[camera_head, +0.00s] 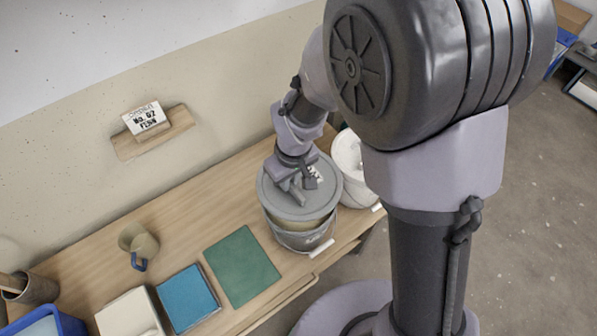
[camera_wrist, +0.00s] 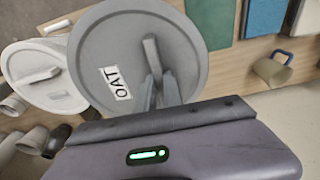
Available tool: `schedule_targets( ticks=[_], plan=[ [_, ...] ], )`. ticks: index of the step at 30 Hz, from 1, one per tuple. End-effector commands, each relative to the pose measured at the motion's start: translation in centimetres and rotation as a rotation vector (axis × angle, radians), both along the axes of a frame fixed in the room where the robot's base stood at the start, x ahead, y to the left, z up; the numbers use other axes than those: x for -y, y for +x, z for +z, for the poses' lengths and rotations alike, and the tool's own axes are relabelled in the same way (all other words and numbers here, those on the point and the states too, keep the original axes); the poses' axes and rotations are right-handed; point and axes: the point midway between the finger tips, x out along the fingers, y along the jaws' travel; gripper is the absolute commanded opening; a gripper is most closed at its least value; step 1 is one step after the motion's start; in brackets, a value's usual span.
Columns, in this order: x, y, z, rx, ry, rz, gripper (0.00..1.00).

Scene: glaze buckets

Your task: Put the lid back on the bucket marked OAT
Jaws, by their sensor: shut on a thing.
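A round grey lid (camera_head: 272,193) is over the grey bucket (camera_head: 305,240) in the head view. A beige band shows between the lid's front edge and the bucket, so the lid looks a little above the rim or off it; I cannot tell whether they touch. In the wrist view the lid (camera_wrist: 105,45) carries a white label reading OAT and has a grey bar handle. My gripper (camera_head: 297,186) is shut on that handle; its fingers also show in the wrist view (camera_wrist: 158,88). The lid hides most of the bucket's opening.
A white bucket with a white lid (camera_head: 347,150) stands close behind and right. A sign (camera_head: 146,118) sits on a wall shelf.

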Motion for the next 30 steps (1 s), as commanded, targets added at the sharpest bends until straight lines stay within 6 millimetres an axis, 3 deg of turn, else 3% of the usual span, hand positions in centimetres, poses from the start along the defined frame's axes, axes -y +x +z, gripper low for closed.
schedule_targets(
  ticks=[8, 19, 30],
  plan=[
    [-0.2, -0.1, -1.4, 0.000, 0.000, 0.007, 0.00],
    [-0.1, -0.1, -6.1, 0.000, 0.000, 0.006, 0.00],
    [-0.1, -0.1, -6.3, 0.000, 0.000, 0.006, 0.00]
  ],
)
